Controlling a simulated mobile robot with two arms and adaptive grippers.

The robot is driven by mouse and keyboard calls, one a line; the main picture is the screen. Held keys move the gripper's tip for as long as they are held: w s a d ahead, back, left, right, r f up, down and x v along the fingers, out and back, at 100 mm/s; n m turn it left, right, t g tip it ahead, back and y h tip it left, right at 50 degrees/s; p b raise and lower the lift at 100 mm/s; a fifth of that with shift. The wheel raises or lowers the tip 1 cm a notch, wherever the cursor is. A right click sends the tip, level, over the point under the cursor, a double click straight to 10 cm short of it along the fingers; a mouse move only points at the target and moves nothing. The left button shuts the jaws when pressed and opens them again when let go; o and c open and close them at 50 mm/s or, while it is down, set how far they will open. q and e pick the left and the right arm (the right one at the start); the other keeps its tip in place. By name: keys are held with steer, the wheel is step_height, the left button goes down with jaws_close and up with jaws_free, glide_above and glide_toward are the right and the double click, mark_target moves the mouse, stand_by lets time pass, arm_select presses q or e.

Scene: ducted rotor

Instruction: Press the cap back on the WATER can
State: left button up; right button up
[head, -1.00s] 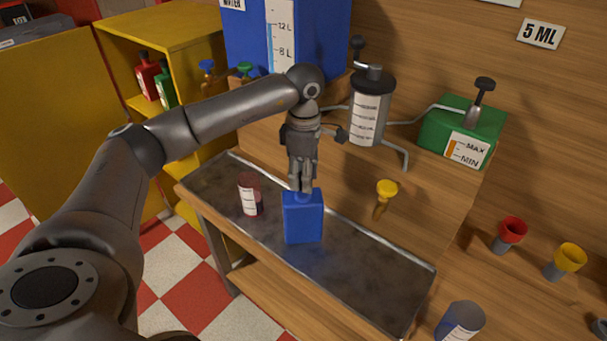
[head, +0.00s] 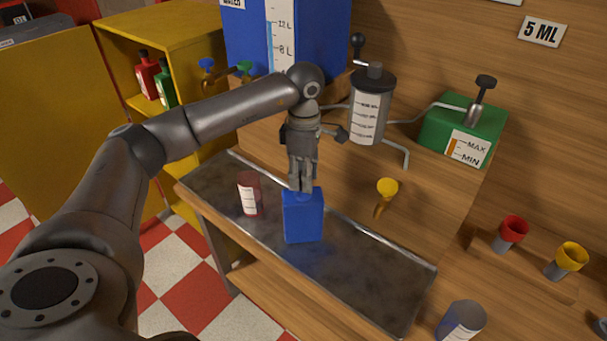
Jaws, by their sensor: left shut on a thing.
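A blue can (head: 304,218) stands upright on the metal tray (head: 365,275) on the bench. No label shows on its visible side. My left gripper (head: 302,186) points straight down at the top of the can, with its fingers shut at the can's neck. The cap is hidden by the fingers, so I cannot tell how it sits on the neck. My right gripper is not in view.
A cylinder with a crank (head: 371,105) and a green box (head: 463,130) are behind. The tray's right part is clear.

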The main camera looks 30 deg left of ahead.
arm_select(q)
steer(key=o, duration=0.8)
steer(key=shift+c, duration=0.2)
steer(key=shift+o, duration=0.3)
steer(key=o, duration=0.4)
steer(key=shift+r, duration=0.15)
steer(key=shift+r+p, duration=2.25)
steer(key=shift+r, duration=1.15)
